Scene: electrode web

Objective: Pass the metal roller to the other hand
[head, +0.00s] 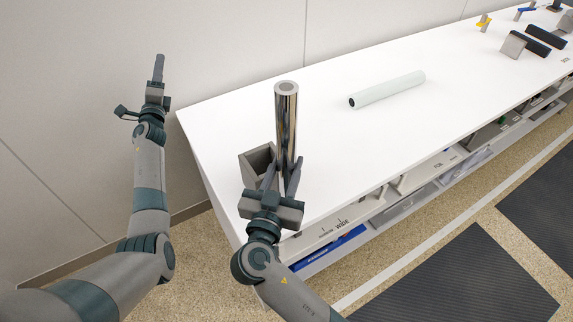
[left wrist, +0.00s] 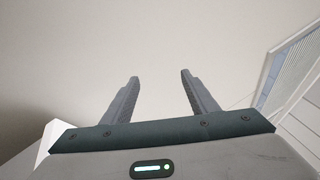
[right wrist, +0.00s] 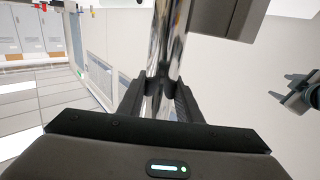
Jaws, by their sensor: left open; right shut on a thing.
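The metal roller (head: 286,120) is a shiny upright cylinder. My right gripper (head: 282,175) is shut on its lower part and holds it near the table's left end. In the right wrist view the roller (right wrist: 165,50) stands between the two fingers (right wrist: 160,98). My left gripper (head: 158,70) is up at the left, beyond the table's left edge and well apart from the roller. In the left wrist view its fingers (left wrist: 160,95) are spread with nothing between them. The left gripper also shows at the right edge of the right wrist view (right wrist: 296,92).
A white table (head: 390,150) runs off to the upper right. A grey open box (head: 257,160) stands at its near left, beside the roller. A pale roll (head: 387,90) lies mid-table. Black rolls (head: 545,38) and small tools lie at the far end. Shelves are below.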

